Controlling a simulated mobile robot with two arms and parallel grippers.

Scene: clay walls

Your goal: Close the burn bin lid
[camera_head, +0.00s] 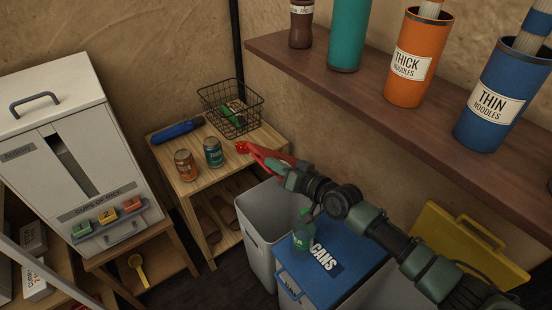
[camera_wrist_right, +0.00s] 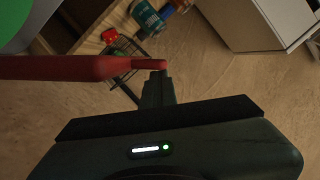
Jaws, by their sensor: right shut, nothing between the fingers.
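A grey bin (camera_head: 262,228) stands open beside the wooden table. A thin red piece (camera_head: 262,156) shows above its back edge, largely hidden by my right gripper; it looks like the bin's raised lid seen edge-on. In the right wrist view the red piece (camera_wrist_right: 60,67) runs in from the left and ends in a thinner part, like a handle, at the fingertips. My right gripper (camera_head: 285,174) is shut and empty, its tips (camera_wrist_right: 157,80) at or against that thin end; contact is unclear. My left gripper is not in view.
The blue CANS bin lid (camera_head: 345,250) is down, with a green bottle (camera_head: 303,232) on it. A yellow lid (camera_head: 460,250) stands raised at right. The table (camera_head: 182,165) holds cans, a wire basket and a small red object (camera_head: 242,147). A shelf (camera_head: 370,75) overhangs above.

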